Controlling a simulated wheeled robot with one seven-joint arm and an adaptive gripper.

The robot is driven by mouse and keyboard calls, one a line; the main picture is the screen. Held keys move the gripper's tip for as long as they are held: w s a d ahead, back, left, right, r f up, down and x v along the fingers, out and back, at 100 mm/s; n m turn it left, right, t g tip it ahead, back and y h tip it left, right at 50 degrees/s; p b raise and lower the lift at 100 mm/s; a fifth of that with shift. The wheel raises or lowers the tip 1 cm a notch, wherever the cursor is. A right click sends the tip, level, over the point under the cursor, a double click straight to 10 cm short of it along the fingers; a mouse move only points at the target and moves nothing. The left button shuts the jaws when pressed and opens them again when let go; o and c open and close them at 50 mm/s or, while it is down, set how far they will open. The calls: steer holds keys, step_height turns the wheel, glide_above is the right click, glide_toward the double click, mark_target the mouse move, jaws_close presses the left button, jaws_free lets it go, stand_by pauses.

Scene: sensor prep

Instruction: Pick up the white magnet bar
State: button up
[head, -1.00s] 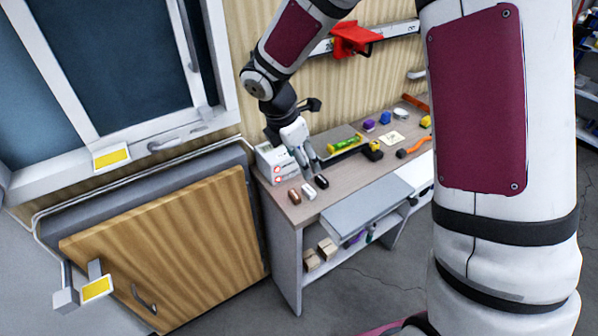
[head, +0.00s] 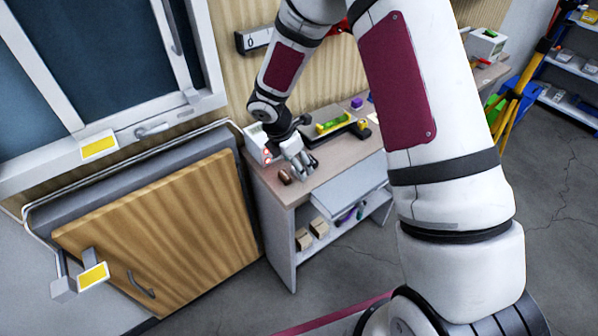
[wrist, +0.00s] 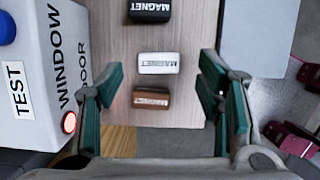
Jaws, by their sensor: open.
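The white magnet bar (wrist: 158,63) lies flat on the wooden bench top (wrist: 189,110) in the wrist view, between a black magnet bar (wrist: 149,11) and a brown magnet bar (wrist: 151,98). My gripper (wrist: 161,68) is open and empty, with its green-padded fingers spread wide to the left and right of the white bar. The fingers appear apart from it. In the head view my gripper (head: 302,174) hangs low over the bench's front left corner beside the brown bar (head: 284,177). There the white and black bars are hidden or cannot be made out.
A white test box (wrist: 35,75) with a lit red button stands close to my left finger in the wrist view. An open drawer (head: 345,187) juts from the bench front, above a shelf with wooden blocks (head: 304,238).

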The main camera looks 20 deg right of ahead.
steer(key=shift+x, duration=1.4)
steer(key=shift+c, duration=0.2)
steer(key=c, duration=1.1)
steer(key=shift+r, duration=0.1)
